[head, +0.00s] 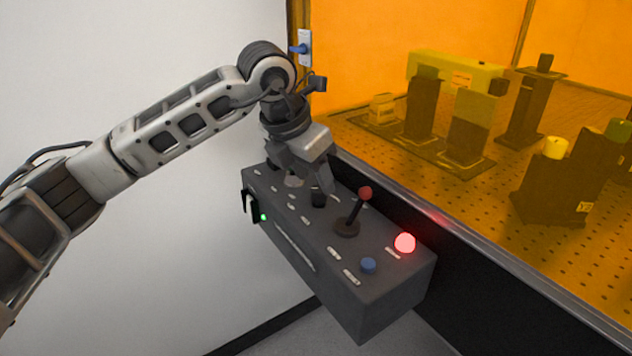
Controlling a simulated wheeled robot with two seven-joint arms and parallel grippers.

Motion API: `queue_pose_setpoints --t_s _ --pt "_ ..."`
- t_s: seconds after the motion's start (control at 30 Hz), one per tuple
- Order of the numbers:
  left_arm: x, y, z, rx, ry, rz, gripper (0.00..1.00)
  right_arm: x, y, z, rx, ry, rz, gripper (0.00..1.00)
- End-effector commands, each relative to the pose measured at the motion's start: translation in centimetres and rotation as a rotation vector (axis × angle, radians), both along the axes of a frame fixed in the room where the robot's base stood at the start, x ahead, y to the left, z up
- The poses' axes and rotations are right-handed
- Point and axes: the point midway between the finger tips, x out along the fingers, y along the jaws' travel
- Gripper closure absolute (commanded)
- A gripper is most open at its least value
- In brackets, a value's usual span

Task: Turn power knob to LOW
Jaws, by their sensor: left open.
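A dark grey control box (375,287) is mounted below the orange window, with several small labels on its top. My left gripper (314,193) is over the far half of the box, pointing down. Its fingers are at a small black knob (319,199), and I cannot tell whether they touch it. A paler round part (293,181) shows just left of the fingers. The label text is too small to read, so I cannot tell which knob is the power knob or its setting. My right gripper is not in view.
A lever with a red ball (365,193) stands close to the right of the gripper. A glowing red dome (404,243) and a blue button (369,265) are at the near end. A blue switch (304,48) is on the post. Optics stand behind the orange window (370,60).

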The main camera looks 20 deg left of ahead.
Motion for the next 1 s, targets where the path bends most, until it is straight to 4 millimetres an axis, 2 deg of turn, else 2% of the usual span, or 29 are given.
queue_pose_setpoints --t_s 0.03,0.3,0.5,0.7,1.0 --pt "-0.3 0.3 1.2 0.000 -0.006 0.001 0.52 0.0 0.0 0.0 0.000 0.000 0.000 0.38" --pt "-2.6 1.4 7.4 0.000 -0.006 0.000 0.52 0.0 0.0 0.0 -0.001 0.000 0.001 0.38" --pt "-3.8 2.1 10.7 0.000 -0.005 0.000 0.52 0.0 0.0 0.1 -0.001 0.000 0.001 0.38" --pt "-4.3 2.4 12.0 0.000 -0.002 -0.001 0.52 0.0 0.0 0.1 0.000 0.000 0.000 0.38" --pt "-4.4 2.4 12.1 0.000 -0.001 -0.001 0.52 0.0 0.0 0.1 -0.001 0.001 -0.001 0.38"
